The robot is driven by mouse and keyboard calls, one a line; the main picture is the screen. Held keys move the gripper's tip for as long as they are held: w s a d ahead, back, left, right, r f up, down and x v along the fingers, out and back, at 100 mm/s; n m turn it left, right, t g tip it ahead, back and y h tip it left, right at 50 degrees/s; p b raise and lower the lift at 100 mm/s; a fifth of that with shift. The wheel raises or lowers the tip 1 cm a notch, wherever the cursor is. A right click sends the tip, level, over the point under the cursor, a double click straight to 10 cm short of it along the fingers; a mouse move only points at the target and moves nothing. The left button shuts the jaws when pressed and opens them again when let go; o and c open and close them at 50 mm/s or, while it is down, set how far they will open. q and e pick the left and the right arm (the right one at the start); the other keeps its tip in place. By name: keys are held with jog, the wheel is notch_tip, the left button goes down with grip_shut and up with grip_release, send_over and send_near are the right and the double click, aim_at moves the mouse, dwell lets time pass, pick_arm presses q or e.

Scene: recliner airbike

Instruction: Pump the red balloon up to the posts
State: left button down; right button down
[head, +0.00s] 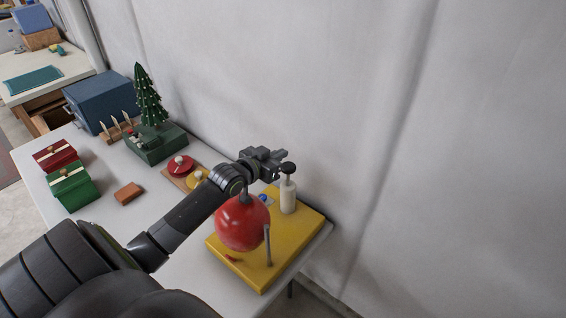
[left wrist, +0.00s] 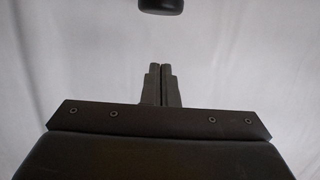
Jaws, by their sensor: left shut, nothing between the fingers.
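The red balloon (head: 243,222) is round and sits on a yellow base (head: 306,225) at the table's right end. A grey post (head: 267,246) stands in front of its right side. A second post's top (head: 244,188) shows just above the balloon. The white pump cylinder (head: 288,198) stands upright behind the balloon, with a black knob (head: 288,168) on top. My left gripper (head: 281,156) is shut and empty, beside and slightly above the knob. In the left wrist view the shut fingers (left wrist: 161,84) point toward a dark rounded thing, probably the knob (left wrist: 160,5), with a gap between. My right gripper is out of view.
A small blue part (head: 263,198) sits on the base. Red and yellow discs (head: 180,166), a brown block (head: 128,193), red and green boxes (head: 72,187), a small tree (head: 148,97) and a blue case (head: 100,98) stand left. A grey curtain (head: 330,90) hangs close behind the table.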

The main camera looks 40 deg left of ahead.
aim_at(288, 169)
pick_arm(q)
jog(key=w+f, duration=0.2)
jog(key=f, duration=0.1)
jog(key=shift+d+f, duration=0.1)
jog(key=shift+f, duration=0.6)
jog(key=shift+f, duration=0.1)
notch_tip(288, 169, down, 6)
jog(key=b, duration=0.6)
jog(key=shift+s+r, duration=0.1)
jog(key=shift+r, duration=0.1)
